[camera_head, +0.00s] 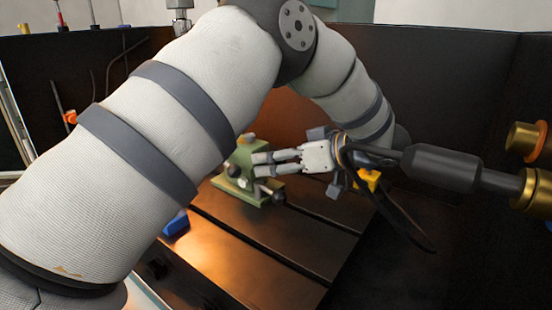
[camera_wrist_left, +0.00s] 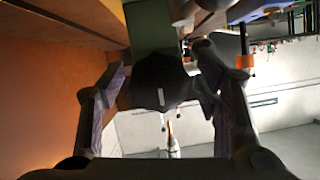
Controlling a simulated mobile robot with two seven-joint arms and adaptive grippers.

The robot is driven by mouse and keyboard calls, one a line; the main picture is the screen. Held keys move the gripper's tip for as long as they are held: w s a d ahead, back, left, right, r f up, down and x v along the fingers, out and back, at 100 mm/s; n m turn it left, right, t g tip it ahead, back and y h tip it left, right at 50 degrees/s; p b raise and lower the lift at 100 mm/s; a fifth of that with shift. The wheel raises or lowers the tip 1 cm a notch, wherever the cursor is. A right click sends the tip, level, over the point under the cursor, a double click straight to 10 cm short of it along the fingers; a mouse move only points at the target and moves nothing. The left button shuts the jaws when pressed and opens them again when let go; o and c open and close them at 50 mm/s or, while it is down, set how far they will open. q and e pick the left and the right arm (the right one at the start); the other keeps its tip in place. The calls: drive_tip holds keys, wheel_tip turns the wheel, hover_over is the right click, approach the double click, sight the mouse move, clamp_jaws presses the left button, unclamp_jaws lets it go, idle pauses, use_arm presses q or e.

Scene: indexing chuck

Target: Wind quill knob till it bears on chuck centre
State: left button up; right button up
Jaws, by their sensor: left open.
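A green tailstock (camera_head: 245,150) stands on the dark slotted table, partly hidden by my left arm and gripper. My left gripper (camera_head: 257,165) reaches in from the right of it, open, its two fingers pointing left at the tailstock. In the left wrist view a dark knob (camera_wrist_left: 158,85) with a white mark lies between the spread fingers of my left gripper (camera_wrist_left: 160,72); I see no clear grip on it. The green body (camera_wrist_left: 150,25) shows behind the knob. I cannot make out the chuck centre or its contact. My right gripper is not in view.
The slotted table (camera_head: 240,265) has bare room in front of the tailstock. A blue block (camera_head: 176,224) lies near its left side. A yellow piece (camera_head: 368,181) shows below my wrist. Dark walls (camera_head: 455,85) enclose the back and right.

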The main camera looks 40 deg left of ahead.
use_arm(q)
drive_tip(key=c, duration=1.2)
drive_tip(key=shift+w+f+m+g, duration=0.15)
drive_tip(key=shift+m+g, duration=0.15)
drive_tip(key=shift+m, duration=0.2)
drive_tip(key=shift+m+g, duration=0.3)
drive_tip(key=o, duration=1.2)
drive_tip(key=v, duration=1.2)
drive_tip(key=shift+d, duration=0.1)
